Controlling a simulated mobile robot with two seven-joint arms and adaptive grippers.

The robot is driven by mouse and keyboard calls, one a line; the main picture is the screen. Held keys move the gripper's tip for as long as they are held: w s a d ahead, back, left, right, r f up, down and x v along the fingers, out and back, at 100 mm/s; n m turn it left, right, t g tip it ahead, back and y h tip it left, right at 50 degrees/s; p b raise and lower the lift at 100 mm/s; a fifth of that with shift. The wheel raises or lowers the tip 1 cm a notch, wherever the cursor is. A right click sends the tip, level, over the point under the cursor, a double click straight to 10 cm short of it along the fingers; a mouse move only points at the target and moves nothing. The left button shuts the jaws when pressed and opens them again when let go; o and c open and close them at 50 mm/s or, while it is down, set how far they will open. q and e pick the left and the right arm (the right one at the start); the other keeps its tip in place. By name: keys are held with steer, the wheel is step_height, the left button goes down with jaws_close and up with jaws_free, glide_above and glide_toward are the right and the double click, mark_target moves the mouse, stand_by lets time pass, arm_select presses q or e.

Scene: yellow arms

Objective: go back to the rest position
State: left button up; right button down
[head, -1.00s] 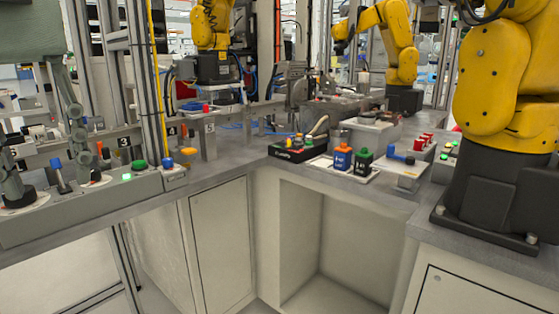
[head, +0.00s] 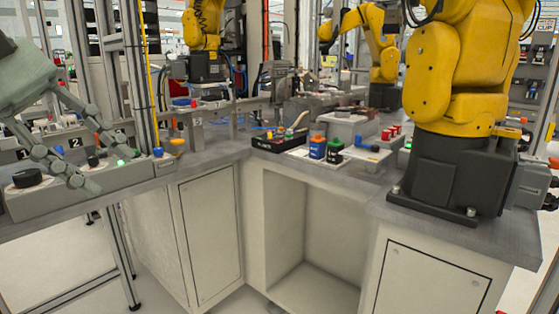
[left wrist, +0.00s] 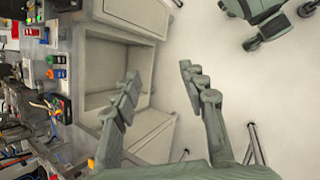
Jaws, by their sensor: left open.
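My left gripper (head: 108,168) is at the left of the head view, in front of the control panel with buttons (head: 130,178). Its grey-green fingers slant down to the right and cover part of that panel. I cannot tell whether they touch it. In the left wrist view the two fingers of the left gripper (left wrist: 160,74) stand apart, with nothing between them. Behind them are the cabinet and the pale floor. My right gripper is not seen in the head view.
The grey worktop (head: 200,160) runs along the panel to the corner. A black tray (head: 280,141), a blue block (head: 317,147) and a green block (head: 334,151) stand there. A large yellow arm (head: 460,70) stands on the right worktop. The cabinet's open bay (head: 310,235) is empty.

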arm_select(q)
steer(key=w+a+f+n+t+h, duration=0.2)
steer(key=w+a+f+n+t, duration=0.2)
steer(key=w+a+n+t, duration=0.5)
steer(key=w+a+f+n+t+h, duration=0.1)
steer(key=w+a+f+n+t, duration=0.3)
steer(key=n, duration=0.9)
steer(key=a+f+n+t+y, duration=0.1)
steer(key=a+f+n+y, duration=0.5)
steer(key=f+n, duration=0.4)
steer(key=a+f+n+t+y, duration=0.1)
steer(key=a+f+n+y, duration=0.55)
steer(key=f+n, duration=0.4)
steer(key=s+d+f+n+g+y, duration=0.15)
steer(key=s+f+n+g, duration=0.35)
steer(key=f, duration=0.7)
steer(key=s+d+f+n+g, duration=0.2)
steer(key=s+f+n, duration=0.3)
steer(key=f, duration=0.7)
steer(key=s+d+f+n+g+h, duration=0.2)
steer(key=s+d+f+n+g, duration=0.3)
steer(key=s+d+f, duration=0.8)
steer(key=s+d+g, duration=0.2)
steer(key=s+d, duration=0.1)
steer(key=d, duration=0.1)
steer(key=shift+s+d+f+h, duration=0.2)
steer(key=shift+d+f+h, duration=0.1)
steer(key=shift+d+f, duration=0.1)
